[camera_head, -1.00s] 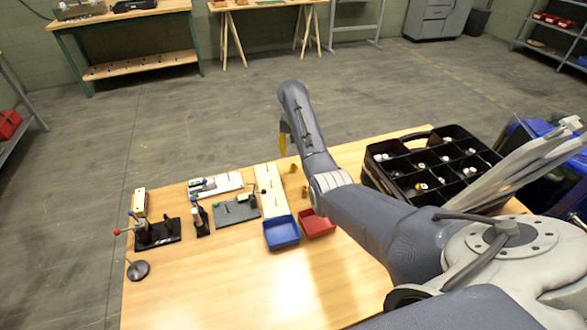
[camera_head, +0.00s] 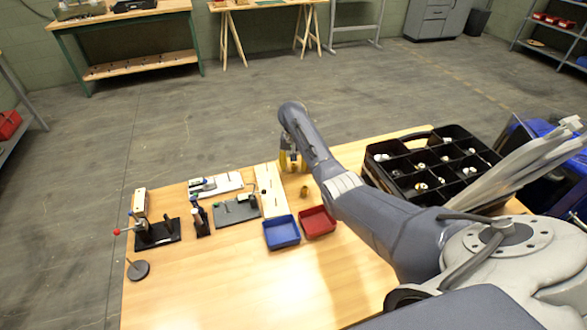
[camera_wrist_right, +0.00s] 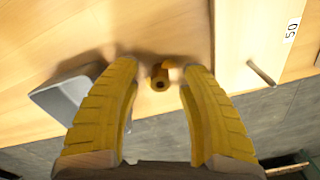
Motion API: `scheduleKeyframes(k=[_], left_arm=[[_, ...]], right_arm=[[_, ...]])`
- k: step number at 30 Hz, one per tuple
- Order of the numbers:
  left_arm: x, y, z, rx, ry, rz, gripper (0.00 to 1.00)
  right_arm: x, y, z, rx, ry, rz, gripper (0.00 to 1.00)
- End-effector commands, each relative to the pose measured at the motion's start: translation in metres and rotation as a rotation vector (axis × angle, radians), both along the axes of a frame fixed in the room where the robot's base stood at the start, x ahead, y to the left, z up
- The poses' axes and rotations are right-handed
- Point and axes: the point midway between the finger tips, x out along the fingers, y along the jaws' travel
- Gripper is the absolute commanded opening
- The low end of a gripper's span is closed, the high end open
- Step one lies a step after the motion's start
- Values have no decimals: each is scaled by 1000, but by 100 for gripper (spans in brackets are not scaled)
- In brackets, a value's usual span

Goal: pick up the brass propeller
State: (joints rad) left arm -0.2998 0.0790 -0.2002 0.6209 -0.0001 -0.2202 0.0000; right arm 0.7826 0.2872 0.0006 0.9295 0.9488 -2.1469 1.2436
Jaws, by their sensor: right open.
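A brass propeller (camera_wrist_right: 160,78) sits on the wooden table in the right wrist view, with its round hub and hole facing the camera. My right gripper (camera_wrist_right: 158,68) is open, with its yellow fingers on either side of the propeller and gaps showing between. In the head view my right gripper (camera_head: 293,160) is over the far part of the table, beside the cream board. A small brass piece (camera_head: 304,191) stands on the table just nearer than the gripper. The gripper hides the spot behind it. My left gripper is not in view.
A blue bin (camera_head: 281,232) and a red bin (camera_head: 317,222) sit nearer. A black compartment crate (camera_head: 392,188) stands to the right. The cream board (camera_head: 270,190) lies left of the gripper, with fixtures beyond it. The table's front middle is clear.

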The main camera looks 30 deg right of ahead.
Motion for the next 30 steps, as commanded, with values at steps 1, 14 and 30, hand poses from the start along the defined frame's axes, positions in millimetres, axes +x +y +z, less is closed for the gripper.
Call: scheduleKeyframes(k=[1,14,30], left_arm=[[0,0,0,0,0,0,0],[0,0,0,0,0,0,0],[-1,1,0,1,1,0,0]], right_arm=[[0,0,-1,-1,1,0,44],[0,0,-1,0,0,0,24],[0,0,-1,0,0,0,0]])
